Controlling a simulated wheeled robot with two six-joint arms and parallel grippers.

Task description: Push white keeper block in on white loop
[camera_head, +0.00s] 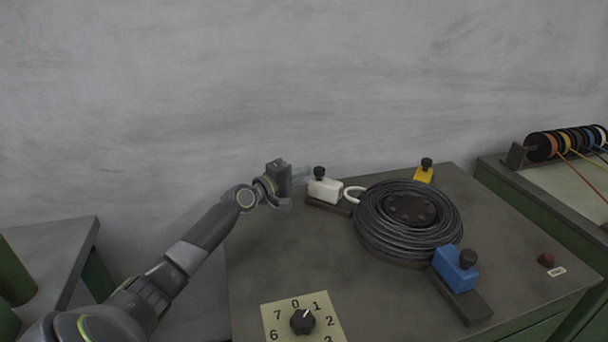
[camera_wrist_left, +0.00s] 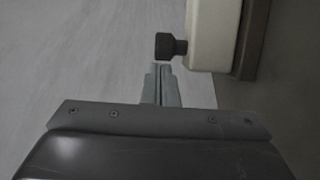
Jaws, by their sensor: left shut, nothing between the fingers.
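The white keeper block (camera_head: 325,189) with a black knob (camera_head: 319,172) sits on a dark rail at the back of the bench. The white loop (camera_head: 353,194) is just right of it, beside the coil of dark wire (camera_head: 390,240). My left gripper (camera_head: 303,174) is shut and empty at the left end of the white block. In the left wrist view the fingertips (camera_wrist_left: 160,70) are close together just below the black knob (camera_wrist_left: 170,46), beside the white block (camera_wrist_left: 212,30). I cannot tell whether they touch it. My right gripper is not in view.
A blue block (camera_head: 455,268) with a black knob stands at the coil's front right, and a yellow block (camera_head: 423,175) behind it. A numbered dial (camera_head: 302,321) is at the bench front, a red button (camera_head: 546,259) at right. A grey wall stands behind.

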